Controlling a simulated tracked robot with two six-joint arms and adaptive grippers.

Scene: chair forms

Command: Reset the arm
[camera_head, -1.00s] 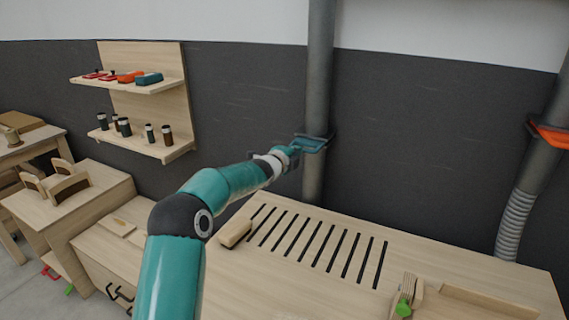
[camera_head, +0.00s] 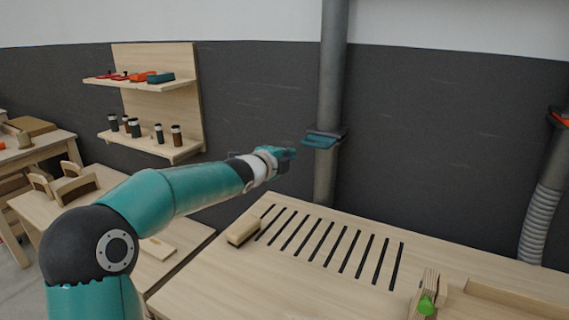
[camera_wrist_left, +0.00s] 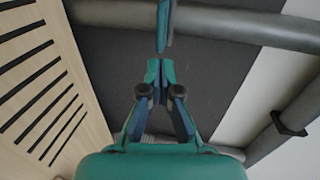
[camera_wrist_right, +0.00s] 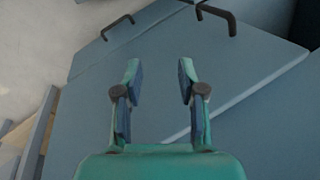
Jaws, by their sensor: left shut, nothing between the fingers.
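My left arm reaches in from the left in the head view, its gripper (camera_head: 291,154) beside a grey vertical pipe. The gripper is shut and empty; its closed fingertips (camera_wrist_left: 160,68) show in the left wrist view. A teal gate plate (camera_head: 321,141) sits on the pipe, just right of and a little above the fingertips, with a gap between. It also shows ahead of the fingers in the left wrist view (camera_wrist_left: 163,25). My right gripper (camera_wrist_right: 159,72) is open and empty in the right wrist view, over a blue-grey panel. The head view does not show it.
A slotted wooden bench (camera_head: 320,275) lies below, with a wooden block (camera_head: 242,231) and a green-marked tool (camera_head: 427,304). A wall shelf (camera_head: 160,140) holds jars and coloured items. Dark handles (camera_wrist_right: 217,17) are on the panel.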

